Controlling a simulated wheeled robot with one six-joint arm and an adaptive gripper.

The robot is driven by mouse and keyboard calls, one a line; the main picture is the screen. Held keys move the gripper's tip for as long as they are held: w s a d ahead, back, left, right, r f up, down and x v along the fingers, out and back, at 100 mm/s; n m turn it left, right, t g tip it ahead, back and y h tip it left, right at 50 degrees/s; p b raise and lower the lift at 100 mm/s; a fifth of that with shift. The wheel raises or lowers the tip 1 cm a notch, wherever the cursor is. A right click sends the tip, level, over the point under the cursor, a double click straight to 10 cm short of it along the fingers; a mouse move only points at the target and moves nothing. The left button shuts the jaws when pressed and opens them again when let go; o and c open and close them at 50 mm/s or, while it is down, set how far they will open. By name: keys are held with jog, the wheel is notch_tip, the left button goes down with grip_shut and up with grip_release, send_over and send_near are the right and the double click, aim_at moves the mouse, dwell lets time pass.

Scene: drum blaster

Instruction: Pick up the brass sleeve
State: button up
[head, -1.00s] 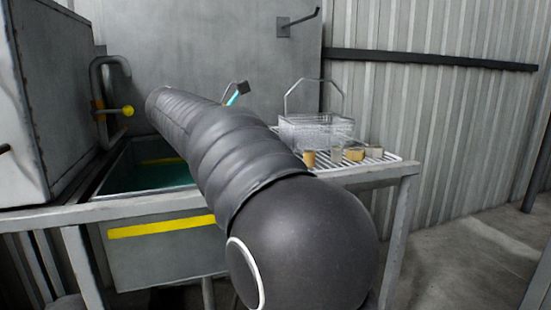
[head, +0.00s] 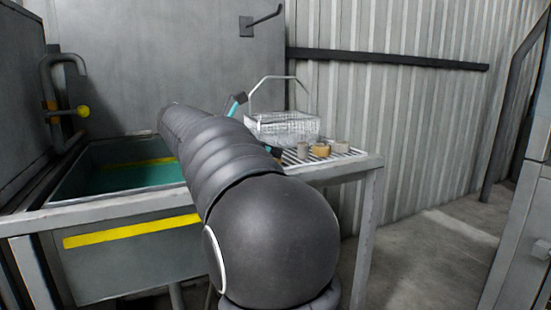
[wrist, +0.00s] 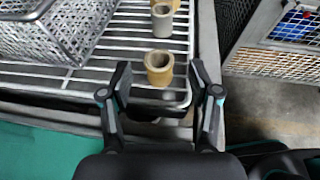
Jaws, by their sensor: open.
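In the wrist view a brass-coloured hollow sleeve (wrist: 159,67) stands upright on the wire rack (wrist: 125,48), near its front edge. My gripper (wrist: 160,86) is open and empty, with one finger to each side of the sleeve in the picture. The sleeve appears just ahead of the fingertips, with no visible contact. In the head view my arm hides this near sleeve, and only part of the gripper shows. A second, wider brass-coloured piece (head: 321,151) stands farther along the rack. I cannot tell from looks alone which one is named.
A grey cylinder (wrist: 162,20) stands behind the near sleeve, and another grey piece (head: 341,148) stands at the far end. A wire basket (head: 283,129) with a raised handle sits beside them. A sink (head: 120,180) with green liquid lies left. Floor is open at right.

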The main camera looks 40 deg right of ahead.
jog(key=x, duration=0.3)
jog(key=shift+d+f, duration=0.1)
jog(key=shift+f, duration=0.15)
grip_shut()
jog(key=shift+r, duration=0.1)
